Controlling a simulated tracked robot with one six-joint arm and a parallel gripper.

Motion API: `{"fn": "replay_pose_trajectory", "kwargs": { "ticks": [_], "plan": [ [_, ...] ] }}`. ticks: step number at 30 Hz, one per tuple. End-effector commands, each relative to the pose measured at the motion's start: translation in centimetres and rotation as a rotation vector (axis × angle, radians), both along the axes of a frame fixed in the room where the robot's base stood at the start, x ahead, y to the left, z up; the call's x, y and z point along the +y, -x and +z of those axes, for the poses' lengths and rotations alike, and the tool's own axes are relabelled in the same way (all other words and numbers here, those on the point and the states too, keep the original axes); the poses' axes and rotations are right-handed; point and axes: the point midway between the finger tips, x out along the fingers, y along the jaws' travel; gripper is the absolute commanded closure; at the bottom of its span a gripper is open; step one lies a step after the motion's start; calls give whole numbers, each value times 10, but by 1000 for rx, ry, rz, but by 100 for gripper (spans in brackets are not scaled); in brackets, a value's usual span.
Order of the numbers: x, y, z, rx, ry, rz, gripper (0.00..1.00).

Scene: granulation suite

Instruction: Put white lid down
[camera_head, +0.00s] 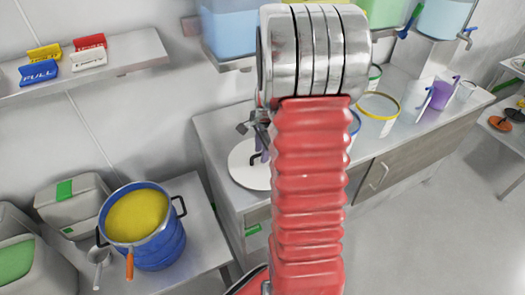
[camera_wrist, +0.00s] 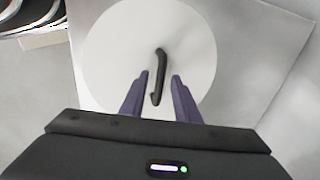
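The white lid (camera_head: 245,173) is a round flat disc with a black bar handle (camera_wrist: 160,65). It appears to lie flat on the counter, near its left end. In the wrist view the lid (camera_wrist: 112,50) is below my gripper (camera_wrist: 158,93). The two dark purple fingers are apart, with the near end of the handle between them in the picture. Gaps show on both sides of the handle. In the head view my gripper (camera_head: 262,150) is over the lid, and my red arm hides part of the lid's right side.
A blue pot of yellow material (camera_head: 140,215) stands on the lower left bench, with a scoop (camera_head: 99,258) beside it. Rimmed containers (camera_head: 378,106) and a purple jug (camera_head: 441,94) stand along the counter (camera_head: 215,125). Coloured signs (camera_head: 38,72) stand on the upper left shelf.

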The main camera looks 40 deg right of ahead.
Motion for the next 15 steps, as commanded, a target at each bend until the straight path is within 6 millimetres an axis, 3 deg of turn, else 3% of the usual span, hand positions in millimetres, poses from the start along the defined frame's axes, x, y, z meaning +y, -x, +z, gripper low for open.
{"fn": "replay_pose_trajectory", "kwargs": {
  "ticks": [8, 15],
  "plan": [
    [0, 3, 20, -3, 2, 0, 71],
    [3, 10, 58, -5, 2, 0, 71]
  ]
}}
